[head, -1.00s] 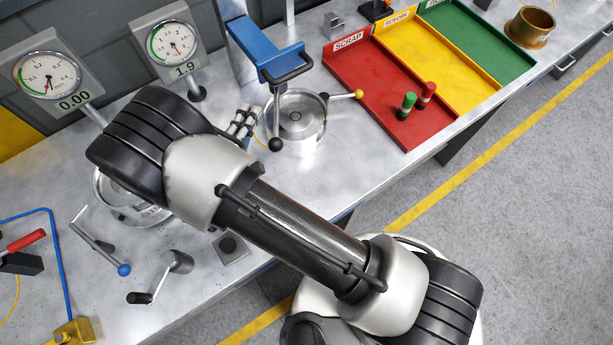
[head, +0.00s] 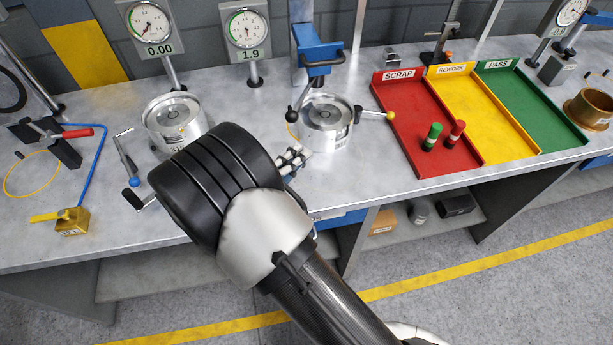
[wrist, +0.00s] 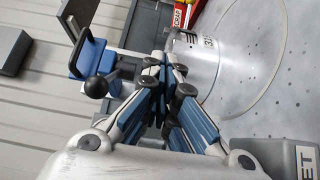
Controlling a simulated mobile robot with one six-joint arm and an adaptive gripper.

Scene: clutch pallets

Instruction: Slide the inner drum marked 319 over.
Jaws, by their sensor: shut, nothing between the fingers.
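Two round silver drums stand on the grey bench in the head view. The left drum (head: 174,118) stands under the 0.00 gauge. Its front label is partly covered by my arm, and only its first digits, like 31, show. The right drum (head: 325,113) stands before the blue clamp, with a label too small to read. My gripper (head: 302,154) is shut and empty, low at the right drum's front left. In the wrist view my fingertips (wrist: 165,62) are close beside a silver drum (wrist: 205,65) with a partly readable label; contact cannot be told.
A blue clamp (head: 316,50) with a black ball handle rises behind the right drum. A yellow-knobbed lever (head: 375,115) sticks out to its right. The red SCRAP tray (head: 397,98) lies farther right. A crank handle (head: 128,160) stands by the left drum.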

